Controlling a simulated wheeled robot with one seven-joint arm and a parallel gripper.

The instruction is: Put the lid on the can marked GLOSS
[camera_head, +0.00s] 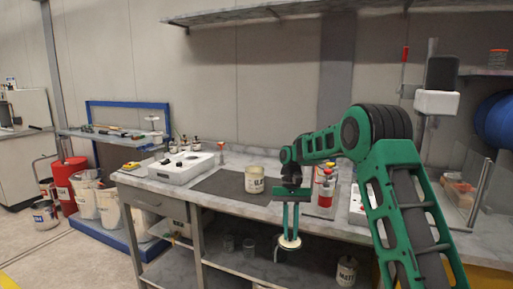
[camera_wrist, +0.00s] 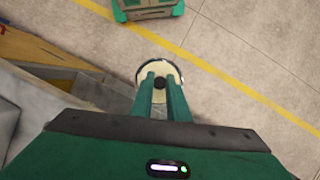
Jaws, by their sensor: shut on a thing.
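My gripper (camera_head: 288,232) is shut on a round cream lid (camera_head: 290,243) and holds it in front of the workbench, below its top. In the wrist view the fingertips (camera_wrist: 160,84) close on the dark knob at the lid's (camera_wrist: 172,69) middle, with floor beneath. An open cream can (camera_head: 255,181) stands upright on the bench's dark mat; its label is partly readable, seemingly starting "FLA" or "ELA". Another can (camera_head: 346,271), seemingly marked MATT, stands on the lower shelf. A small labelled can (camera_head: 45,214) stands on the floor at left, its word unreadable. I cannot make out a GLOSS label.
Glass jars (camera_head: 249,246) stand on the lower shelf. Large white pails (camera_head: 109,207) stand at left. Floor is open at front left.

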